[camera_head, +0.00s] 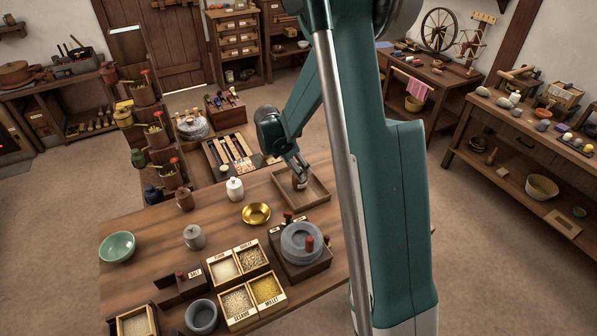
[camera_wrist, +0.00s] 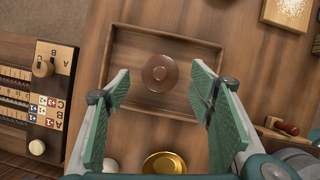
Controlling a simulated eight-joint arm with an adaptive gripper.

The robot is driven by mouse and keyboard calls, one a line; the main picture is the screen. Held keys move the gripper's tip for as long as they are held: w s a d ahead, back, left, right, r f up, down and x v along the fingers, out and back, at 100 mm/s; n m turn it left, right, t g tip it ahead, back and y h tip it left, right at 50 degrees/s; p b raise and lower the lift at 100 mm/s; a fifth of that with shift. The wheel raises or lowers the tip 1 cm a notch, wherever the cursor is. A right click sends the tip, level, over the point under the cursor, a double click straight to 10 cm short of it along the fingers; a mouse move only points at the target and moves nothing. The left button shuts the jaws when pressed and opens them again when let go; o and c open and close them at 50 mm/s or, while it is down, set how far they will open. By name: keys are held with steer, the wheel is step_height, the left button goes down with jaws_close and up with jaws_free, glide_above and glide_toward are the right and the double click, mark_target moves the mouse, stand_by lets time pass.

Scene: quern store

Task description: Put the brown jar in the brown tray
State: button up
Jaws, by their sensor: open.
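A small brown jar (camera_wrist: 159,73) with a round knobbed lid stands inside the brown tray (camera_wrist: 125,109), seen from above in the wrist view. In the head view this jar (camera_head: 300,183) and the tray (camera_head: 319,203) are at the table's far right, partly hidden by my gripper (camera_head: 298,171). My gripper is open above the tray, its two green fingers (camera_wrist: 160,88) spread on either side of the jar with gaps showing. Another brown jar (camera_head: 185,199) stands on the table at the left.
A white jar (camera_head: 235,189), a brass bowl (camera_head: 256,214), a grey jar (camera_head: 194,237) and a green bowl (camera_head: 117,247) stand on the table. A stone quern (camera_head: 303,242) and labelled grain boxes (camera_head: 238,303) are nearer. The table's left-middle is fairly clear.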

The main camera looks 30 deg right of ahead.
steer(key=p+v, duration=0.1)
steer(key=v, duration=0.6)
steer(key=shift+r, duration=0.3)
steer(key=shift+s+a+r, duration=0.1)
stand_by(0.3)
steer(key=s+a+r+m+t+y, duration=0.1)
steer(key=s+a+r+m+t, duration=0.1)
steer(key=s+a+r+m, duration=0.45)
steer(key=s+a+r+m+t+y, duration=0.1)
steer(key=s+a+r+m, duration=0.15)
steer(key=s+r, duration=0.65)
steer(key=s+a+r+m+t+y, duration=0.1)
steer(key=s+a+m, duration=0.2)
steer(key=s, duration=0.6)
steer(key=s+a+r+m+t+y, duration=0.1)
steer(key=s+a+m, duration=0.3)
steer(key=s+m, duration=0.4)
steer(key=shift+s+a+r+t+y, duration=0.2)
steer(key=shift+s+r+t+y, duration=0.1)
steer(key=shift+s+r+t, duration=0.25)
